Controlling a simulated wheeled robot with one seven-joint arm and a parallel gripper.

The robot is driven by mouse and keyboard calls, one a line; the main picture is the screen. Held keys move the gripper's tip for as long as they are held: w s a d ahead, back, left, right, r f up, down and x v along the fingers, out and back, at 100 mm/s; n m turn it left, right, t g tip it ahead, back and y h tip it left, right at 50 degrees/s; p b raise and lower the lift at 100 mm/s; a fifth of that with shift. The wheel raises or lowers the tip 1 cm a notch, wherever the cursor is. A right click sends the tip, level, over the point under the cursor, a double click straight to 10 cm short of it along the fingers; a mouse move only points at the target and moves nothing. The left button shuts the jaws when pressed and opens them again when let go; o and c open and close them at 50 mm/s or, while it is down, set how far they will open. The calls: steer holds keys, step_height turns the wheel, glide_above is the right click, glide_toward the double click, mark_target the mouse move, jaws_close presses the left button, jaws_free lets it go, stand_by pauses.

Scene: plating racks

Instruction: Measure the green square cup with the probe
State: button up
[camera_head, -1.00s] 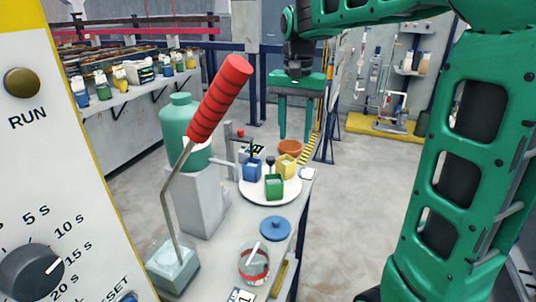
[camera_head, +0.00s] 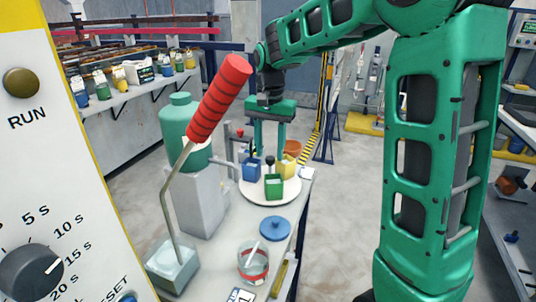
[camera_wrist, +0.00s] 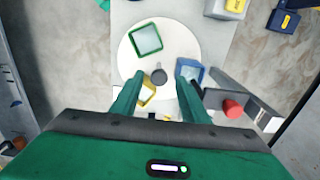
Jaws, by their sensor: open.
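The green square cup (camera_head: 274,188) stands upright on a round white plate (camera_head: 272,200), on the near side. In the wrist view the cup (camera_wrist: 146,40) is seen from above, with a pale inside. My gripper (camera_head: 268,148) is above the far part of the plate, fingers pointing down, open and empty. In the wrist view its fingertips (camera_wrist: 158,85) lie either side of a dark round knob (camera_wrist: 158,76) near the plate's middle. The knob also shows in the head view (camera_head: 270,161). I cannot tell whether it belongs to the probe.
A blue cup (camera_head: 251,171) and a yellow cup (camera_wrist: 147,95) share the plate, close to my fingers. A post with a red knob (camera_wrist: 233,108) stands beside it.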

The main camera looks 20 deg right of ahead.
steer(key=shift+f, duration=0.8)
steer(key=shift+c, duration=0.2)
jaws_close()
steer(key=shift+d, duration=0.2)
